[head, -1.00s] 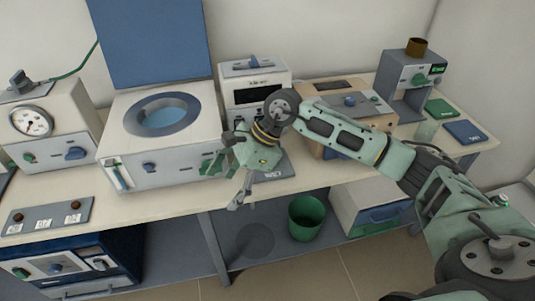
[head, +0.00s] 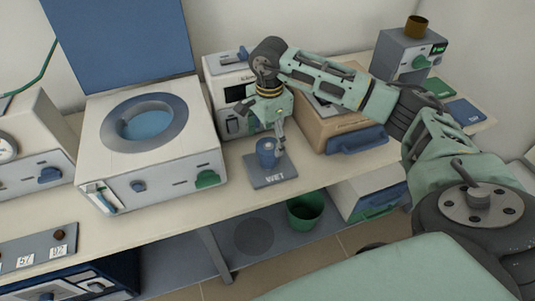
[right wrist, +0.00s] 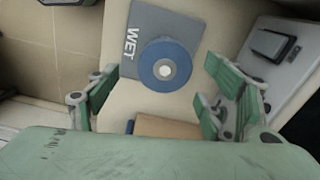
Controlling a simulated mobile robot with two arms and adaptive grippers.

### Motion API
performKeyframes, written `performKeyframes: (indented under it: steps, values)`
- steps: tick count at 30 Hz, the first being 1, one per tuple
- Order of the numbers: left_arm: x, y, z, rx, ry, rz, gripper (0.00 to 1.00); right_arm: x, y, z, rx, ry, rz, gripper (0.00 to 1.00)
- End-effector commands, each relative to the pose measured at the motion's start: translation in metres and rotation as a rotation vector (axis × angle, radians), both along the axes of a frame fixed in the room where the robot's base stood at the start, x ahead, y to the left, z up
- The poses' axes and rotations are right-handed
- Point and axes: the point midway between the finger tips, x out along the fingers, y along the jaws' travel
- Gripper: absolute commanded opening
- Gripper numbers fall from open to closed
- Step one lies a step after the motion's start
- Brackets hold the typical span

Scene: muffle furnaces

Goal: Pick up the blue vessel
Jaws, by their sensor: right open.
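The blue vessel (head: 266,152) stands upright on the grey mat (head: 285,180) marked WET, on the bench top. In the right wrist view the vessel (right wrist: 164,66) shows from above as a blue disc with a pale centre, and the mat (right wrist: 140,22) lies under it. My right gripper (head: 262,128) is open and empty, just above and behind the vessel in the head view. In the right wrist view its fingers (right wrist: 160,76) are spread on either side of the vessel, with gaps on both sides. My left gripper is out of view.
A white furnace (head: 150,165) with a round opening stands left of the mat. A white instrument (head: 222,68) is behind, and a tan box (head: 335,130) with a blue handle is to the right. A green bin (head: 305,212) is on the shelf below.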

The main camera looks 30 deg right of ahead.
Motion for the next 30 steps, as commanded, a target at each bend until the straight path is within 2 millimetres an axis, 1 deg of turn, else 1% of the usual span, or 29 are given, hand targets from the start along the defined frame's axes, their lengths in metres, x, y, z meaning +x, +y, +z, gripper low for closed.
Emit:
performKeyframes:
  steps: [1, 3, 6, 8, 10, 14, 17, 20, 30]
  values:
    - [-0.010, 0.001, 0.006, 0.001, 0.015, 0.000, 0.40, -0.001, -0.001, -0.005, -0.001, 0.005, -0.001, 0.74]
    - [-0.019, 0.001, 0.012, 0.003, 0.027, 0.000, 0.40, -0.001, -0.002, -0.015, 0.001, 0.007, -0.002, 0.74]
    - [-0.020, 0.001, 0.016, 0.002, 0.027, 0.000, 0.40, 0.000, -0.002, -0.031, 0.001, 0.004, -0.001, 0.74]
    - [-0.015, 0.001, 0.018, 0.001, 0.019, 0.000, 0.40, 0.000, -0.002, -0.038, 0.001, 0.003, 0.000, 0.74]
    - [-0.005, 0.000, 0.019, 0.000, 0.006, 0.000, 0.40, 0.001, -0.002, -0.044, 0.001, 0.001, -0.001, 0.74]
    - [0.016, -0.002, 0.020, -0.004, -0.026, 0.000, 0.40, 0.001, -0.002, -0.046, 0.001, -0.001, -0.001, 0.74]
    - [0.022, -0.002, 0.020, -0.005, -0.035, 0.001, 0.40, 0.001, -0.002, -0.046, 0.001, -0.001, 0.000, 0.74]
    - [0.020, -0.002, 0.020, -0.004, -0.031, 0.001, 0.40, 0.001, -0.002, -0.046, 0.001, -0.001, 0.000, 0.67]
    - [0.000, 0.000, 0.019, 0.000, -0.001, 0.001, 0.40, 0.001, -0.002, -0.046, 0.001, 0.000, 0.000, 0.37]
